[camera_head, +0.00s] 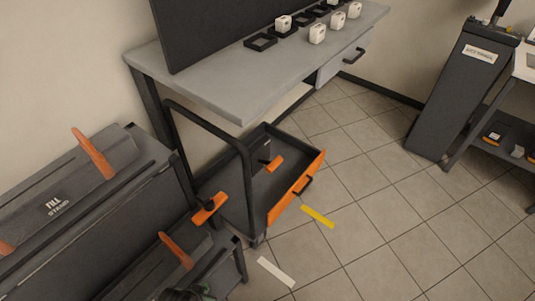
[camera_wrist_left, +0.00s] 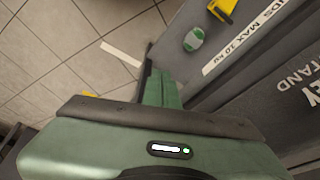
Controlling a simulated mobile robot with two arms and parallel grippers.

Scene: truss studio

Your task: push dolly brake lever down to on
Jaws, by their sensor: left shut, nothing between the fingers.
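The dolly (camera_head: 235,200) stands in the middle of the head view, with a dark tray, a black hoop handle and an orange front panel (camera_head: 296,188). An orange lever-like piece with a dark knob (camera_head: 209,208) sticks out at its near left side. It looks like the brake lever, but I cannot be sure, nor tell its exact setting. My left gripper (camera_wrist_left: 161,88) is shut and empty in the left wrist view, above the floor beside a dark labelled stand. In the head view only a dark and green bit shows at the bottom edge. My right gripper is not in view.
Dark stands with orange arms (camera_head: 93,153) fill the left. A grey table (camera_head: 215,75) with white blocks is behind the dolly. In the wrist view a green-white knob (camera_wrist_left: 194,40) and a yellow piece (camera_wrist_left: 222,10) sit on the stand.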

